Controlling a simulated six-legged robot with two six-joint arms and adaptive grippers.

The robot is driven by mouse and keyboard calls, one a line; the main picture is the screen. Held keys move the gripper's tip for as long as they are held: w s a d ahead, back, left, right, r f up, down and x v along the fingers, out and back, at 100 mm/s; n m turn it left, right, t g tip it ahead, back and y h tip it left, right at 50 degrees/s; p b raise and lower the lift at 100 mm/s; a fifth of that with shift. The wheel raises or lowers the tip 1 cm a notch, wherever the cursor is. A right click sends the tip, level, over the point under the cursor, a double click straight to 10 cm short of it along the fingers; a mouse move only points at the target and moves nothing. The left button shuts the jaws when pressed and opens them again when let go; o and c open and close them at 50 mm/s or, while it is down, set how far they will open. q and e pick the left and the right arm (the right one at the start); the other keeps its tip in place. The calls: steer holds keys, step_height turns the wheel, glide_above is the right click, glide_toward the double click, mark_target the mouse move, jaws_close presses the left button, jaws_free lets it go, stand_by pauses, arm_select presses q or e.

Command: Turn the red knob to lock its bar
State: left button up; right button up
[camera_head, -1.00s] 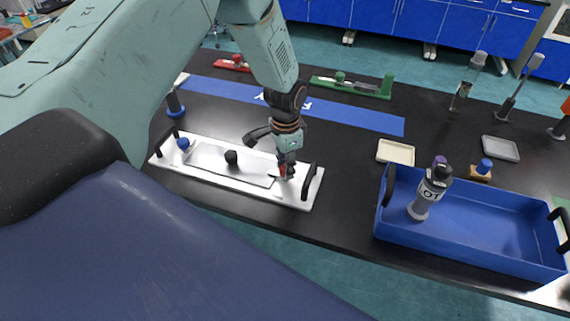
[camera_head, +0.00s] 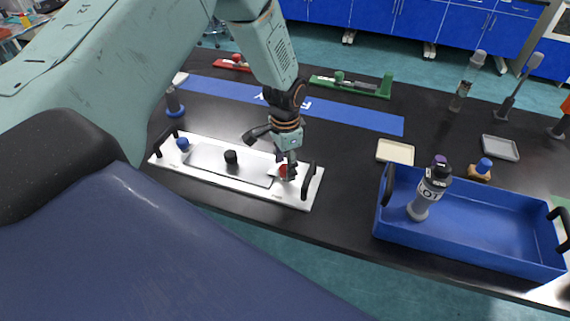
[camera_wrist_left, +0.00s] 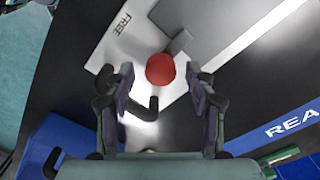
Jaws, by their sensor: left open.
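The red knob (camera_head: 284,171) sits at the right end of the white plate (camera_head: 215,181). In the left wrist view the red knob (camera_wrist_left: 160,69) is round and lies just beyond and between my open fingertips, beside a grey bar (camera_wrist_left: 182,42) and the word FREE on the plate. My left gripper (camera_head: 288,163) is over the knob, with its fingers partly covering it in the head view. In the wrist view the left gripper (camera_wrist_left: 160,78) has a gap between its fingers. Contact with the knob cannot be told. My right gripper is not in view.
A black handle (camera_head: 308,182) stands at the plate's right end, close to my fingers. A black knob (camera_head: 231,157) and a blue knob (camera_head: 183,144) are further left on the plate. A blue tray (camera_head: 470,225) with a bottle (camera_head: 430,190) is to the right.

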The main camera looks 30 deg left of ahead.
mark_target(285, 168)
arm_select(q)
step_height(285, 168, up, 12)
steer(key=shift+f, duration=0.25)
stand_by(0.4)
